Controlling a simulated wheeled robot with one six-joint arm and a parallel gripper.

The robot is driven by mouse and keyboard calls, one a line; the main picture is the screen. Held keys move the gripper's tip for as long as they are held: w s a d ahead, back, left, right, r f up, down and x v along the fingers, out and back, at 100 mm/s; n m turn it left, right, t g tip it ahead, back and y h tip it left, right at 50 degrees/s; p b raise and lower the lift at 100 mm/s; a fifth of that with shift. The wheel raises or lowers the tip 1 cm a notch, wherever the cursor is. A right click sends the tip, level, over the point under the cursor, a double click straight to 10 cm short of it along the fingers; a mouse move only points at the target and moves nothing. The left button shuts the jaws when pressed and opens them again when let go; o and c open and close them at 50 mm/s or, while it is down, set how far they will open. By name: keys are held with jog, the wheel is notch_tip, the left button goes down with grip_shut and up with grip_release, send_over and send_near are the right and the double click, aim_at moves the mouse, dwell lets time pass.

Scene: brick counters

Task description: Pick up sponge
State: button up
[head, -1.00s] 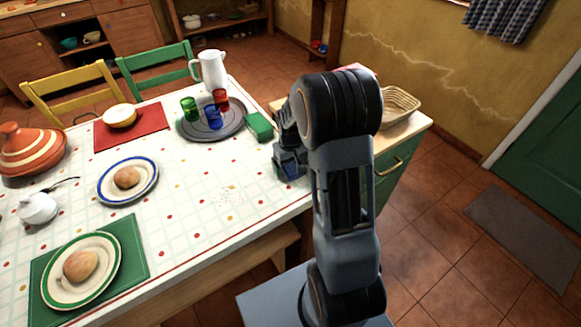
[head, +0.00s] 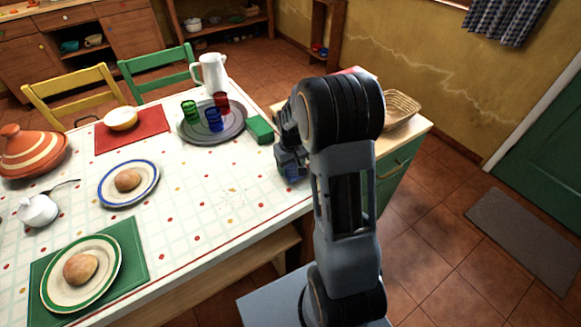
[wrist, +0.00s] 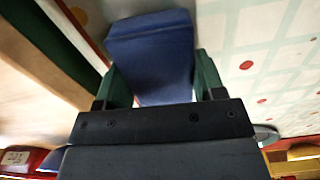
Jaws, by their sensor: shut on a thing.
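The sponge (wrist: 152,50) looks like a plain blue block. In the wrist view it sits between the two green fingers of my gripper (wrist: 162,72), which is shut on it. In the head view my gripper (head: 291,168) is at the right edge of the dining table (head: 205,222), with a little blue of the sponge showing low between the fingers. My arm hides part of that area. I cannot tell how far the sponge is above the tablecloth.
A green block (head: 260,129) lies beside the round grey tray (head: 232,130) with coloured glasses. A white jug (head: 212,74) stands behind. A basket (head: 401,108) sits on the green cabinet at right. Plates with bread occupy the left; the table's middle right is mostly clear.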

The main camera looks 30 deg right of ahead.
notch_tip(320, 180, up, 2)
jog(key=shift+r, duration=0.25)
jog(key=s+r, duration=0.2)
jog(key=s+d+r, duration=0.1)
jog(key=s+r, duration=0.1)
jog(key=r, duration=0.1)
jog(key=shift+d+p, duration=0.15)
jog(key=shift+p, duration=0.2)
jog(key=s+d+r, duration=0.3)
jog(key=s+r, duration=0.1)
jog(key=s, duration=0.5)
jog(key=shift+s+r, duration=0.2)
jog(key=shift+r, duration=0.2)
